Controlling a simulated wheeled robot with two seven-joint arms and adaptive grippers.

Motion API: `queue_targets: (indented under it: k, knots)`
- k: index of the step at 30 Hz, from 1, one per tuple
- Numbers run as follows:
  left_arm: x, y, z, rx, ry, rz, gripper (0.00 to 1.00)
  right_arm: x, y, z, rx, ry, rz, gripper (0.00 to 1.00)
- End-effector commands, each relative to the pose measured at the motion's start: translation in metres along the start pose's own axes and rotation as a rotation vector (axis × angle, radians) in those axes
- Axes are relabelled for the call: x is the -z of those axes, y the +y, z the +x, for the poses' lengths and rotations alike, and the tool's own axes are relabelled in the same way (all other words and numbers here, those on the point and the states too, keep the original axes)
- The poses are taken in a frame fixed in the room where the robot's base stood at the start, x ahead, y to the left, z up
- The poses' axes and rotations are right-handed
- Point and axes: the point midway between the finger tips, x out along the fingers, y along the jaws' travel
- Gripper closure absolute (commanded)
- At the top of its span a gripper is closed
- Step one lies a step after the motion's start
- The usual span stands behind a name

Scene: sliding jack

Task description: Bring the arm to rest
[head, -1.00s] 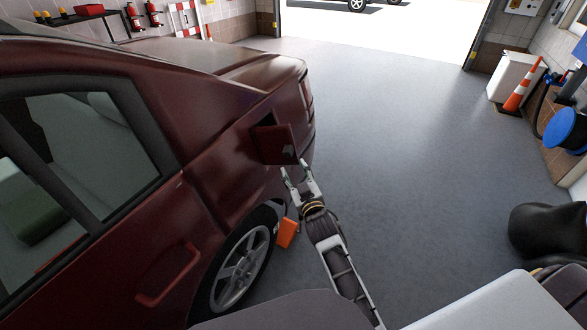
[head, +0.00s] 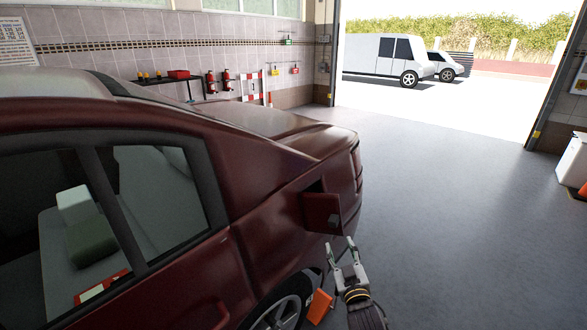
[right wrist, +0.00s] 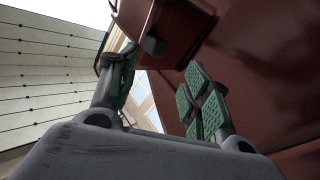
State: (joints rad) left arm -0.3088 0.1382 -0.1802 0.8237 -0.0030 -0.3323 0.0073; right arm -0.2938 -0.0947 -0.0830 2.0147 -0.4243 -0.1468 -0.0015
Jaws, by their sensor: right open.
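My right gripper (head: 344,247) is open and empty just below the open fuel flap (head: 322,212) on the side of the dark red car (head: 270,190). In the right wrist view its two fingers with green pads (right wrist: 160,90) stand apart, with the red car body behind them. The dark square cap or catch on the flap (right wrist: 154,45) shows just beyond the fingertips. I cannot tell whether the fingers touch the flap. My left gripper is not in view.
An orange wheel chock (head: 319,307) is by the car's rear wheel (head: 281,315). Grey floor (head: 450,180) is clear to the right. A white cabinet (head: 573,160) stands at the right edge. A white van (head: 385,57) is outside the open doorway.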

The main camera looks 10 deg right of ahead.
Motion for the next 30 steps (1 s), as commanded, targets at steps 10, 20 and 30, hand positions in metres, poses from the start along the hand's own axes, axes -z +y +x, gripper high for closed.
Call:
queue_targets:
  k: [10,20,30]
  knots:
    - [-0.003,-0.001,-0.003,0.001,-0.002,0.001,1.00,-0.083,-0.039,-0.004,0.081,-0.140,0.011,0.52]
    - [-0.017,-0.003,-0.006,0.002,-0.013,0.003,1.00,-0.215,-0.089,-0.041,0.190,-0.370,0.026,0.52]
    - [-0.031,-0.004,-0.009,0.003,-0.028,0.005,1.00,-0.344,-0.120,-0.113,0.275,-0.616,0.037,0.52]
